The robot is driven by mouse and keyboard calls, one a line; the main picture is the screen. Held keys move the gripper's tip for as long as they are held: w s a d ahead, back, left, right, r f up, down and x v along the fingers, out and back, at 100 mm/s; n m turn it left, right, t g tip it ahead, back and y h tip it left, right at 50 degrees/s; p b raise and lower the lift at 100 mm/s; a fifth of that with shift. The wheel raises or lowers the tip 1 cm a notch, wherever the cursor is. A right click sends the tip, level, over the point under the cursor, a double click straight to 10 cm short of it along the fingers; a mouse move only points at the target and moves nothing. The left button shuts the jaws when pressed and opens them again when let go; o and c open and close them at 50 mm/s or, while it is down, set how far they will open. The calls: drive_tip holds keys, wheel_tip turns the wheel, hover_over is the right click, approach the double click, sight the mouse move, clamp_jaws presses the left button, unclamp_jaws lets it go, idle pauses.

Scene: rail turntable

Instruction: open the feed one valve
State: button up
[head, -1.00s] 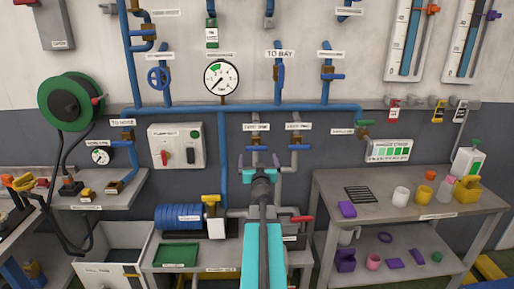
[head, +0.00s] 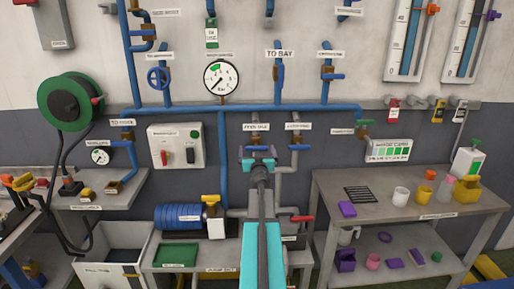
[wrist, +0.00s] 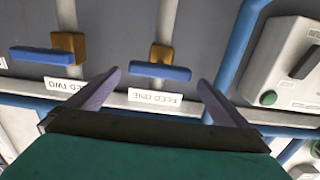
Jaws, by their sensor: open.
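The feed one valve has a blue lever (wrist: 160,71) on a brass body (wrist: 161,54) on a grey pipe. Its lever lies across the pipe. The FEED ONE label (wrist: 155,97) appears upside down in the wrist view. In the head view, the lever (head: 257,148) shows just above my gripper (head: 258,163), under its label (head: 256,127). My gripper also shows in the wrist view (wrist: 160,80), open and empty. Its fingers appear on either side of the lever; I cannot tell whether they touch it. The gripper hides the lower valve in the head view.
The similar feed two lever (wrist: 42,56) is close by, and in the head view it stands right of feed one (head: 299,147). A white switch box (head: 176,146) is on the wall to the left. A blue pipe (head: 223,165) runs down between them.

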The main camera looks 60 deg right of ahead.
sight(257, 148)
drive_tip(key=shift+x, duration=2.05)
